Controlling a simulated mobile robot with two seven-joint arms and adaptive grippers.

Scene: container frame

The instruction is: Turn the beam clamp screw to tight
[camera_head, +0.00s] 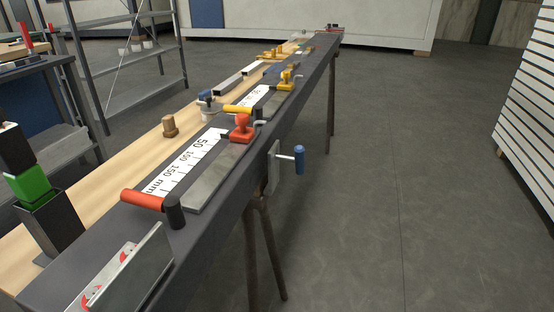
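A beam clamp (274,168) is fixed on the right side of the long dark beam (238,205). It has a flat grey plate. Its screw (286,157) sticks out to the right and ends in an upright blue handle (299,160). I cannot tell from this view how tight the screw is. Neither of my grippers shows in the view.
On the beam are a red-handled tool (143,200), a red clamp (241,127), a ruler scale (184,162) and yellow clamps (286,82). A dark holder with green and black blocks (33,184) stands left. Floor right of the beam (400,180) is clear.

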